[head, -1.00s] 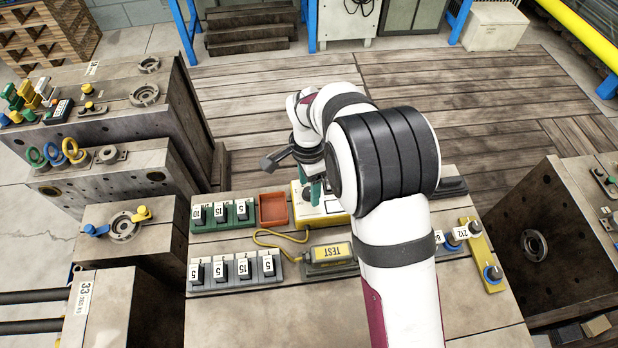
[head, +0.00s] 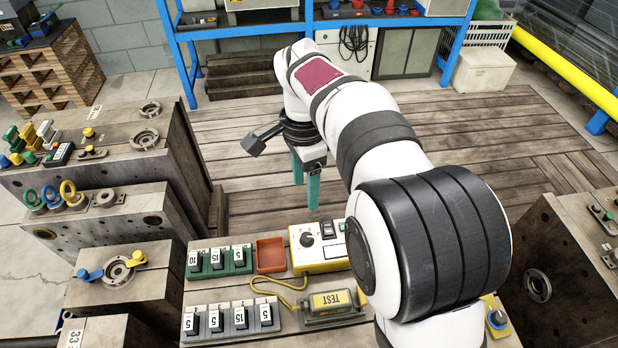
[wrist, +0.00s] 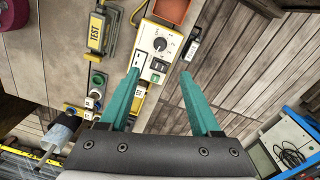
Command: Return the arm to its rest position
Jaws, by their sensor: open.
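My gripper (head: 306,184) has two teal fingers pointing down, spread apart with nothing between them. It hangs in the air above the far edge of the work block, beyond the yellow and white box with a dial (head: 320,247). In the wrist view my gripper (wrist: 164,88) is open, with the dial box (wrist: 156,48) below and near the left finger, and bare wooden planks below the right finger. My arm covers the right part of the block in the head view.
A red tray (head: 270,254), a green rack of numbered switches (head: 220,262), a grey rack (head: 230,319) and a yellow TEST unit (head: 333,301) with a yellow cable lie on the block. Steel mould blocks (head: 100,160) stand left. A blue shelf frame (head: 183,60) stands behind open plank floor.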

